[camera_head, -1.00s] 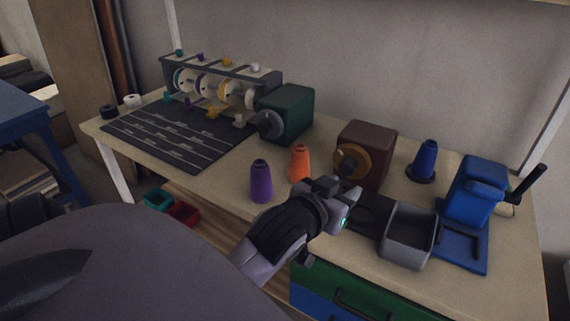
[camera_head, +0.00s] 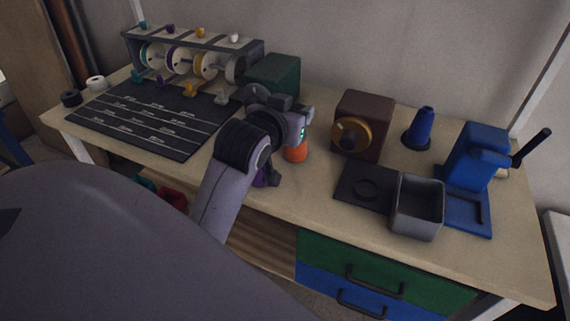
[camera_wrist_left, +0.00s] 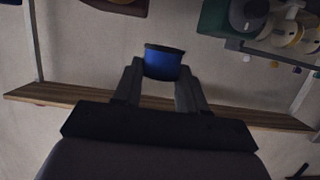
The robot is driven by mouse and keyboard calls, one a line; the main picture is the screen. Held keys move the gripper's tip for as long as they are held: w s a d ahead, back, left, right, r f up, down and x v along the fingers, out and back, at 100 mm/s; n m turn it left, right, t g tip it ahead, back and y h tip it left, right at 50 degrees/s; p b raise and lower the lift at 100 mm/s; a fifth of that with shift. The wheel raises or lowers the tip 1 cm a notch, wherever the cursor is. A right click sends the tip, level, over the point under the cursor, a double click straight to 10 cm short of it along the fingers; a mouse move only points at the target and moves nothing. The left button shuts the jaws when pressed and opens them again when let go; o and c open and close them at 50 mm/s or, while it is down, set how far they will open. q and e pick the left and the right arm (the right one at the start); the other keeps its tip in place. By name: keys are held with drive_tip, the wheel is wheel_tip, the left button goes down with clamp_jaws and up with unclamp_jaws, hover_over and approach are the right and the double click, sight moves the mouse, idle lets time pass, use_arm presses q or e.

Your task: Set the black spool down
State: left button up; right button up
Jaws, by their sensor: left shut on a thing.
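My left gripper (camera_head: 291,116) is raised over the table near the orange cone (camera_head: 296,153), in front of the green box-shaped machine. In the left wrist view the left gripper (camera_wrist_left: 161,74) is shut on a short blue cylinder (camera_wrist_left: 163,63) with a dark rim. No black spool shows between the fingers; in the head view the arm hides what they hold. A black roll (camera_head: 70,98) sits at the table's left end, beside a white roll (camera_head: 95,83). My right gripper is not in view.
A black marked mat (camera_head: 150,118) lies before a rack of spools (camera_head: 185,55) and the green machine (camera_head: 275,72). A brown machine (camera_head: 362,115), blue cone (camera_head: 424,125), grey bin (camera_head: 417,210) and blue press (camera_head: 475,165) stand to the right. My arm mostly hides a purple cone (camera_head: 262,178).

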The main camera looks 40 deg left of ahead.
sight(291, 191)
use_arm(q)
drive_tip(key=shift+a+f, duration=0.1)
drive_tip(key=shift+a, duration=0.05)
wheel_tip(291, 191, down, 20)
drive_tip(key=b, duration=0.3)
drive_tip(key=shift+b, duration=0.35)
drive_tip(key=o, duration=1.1)
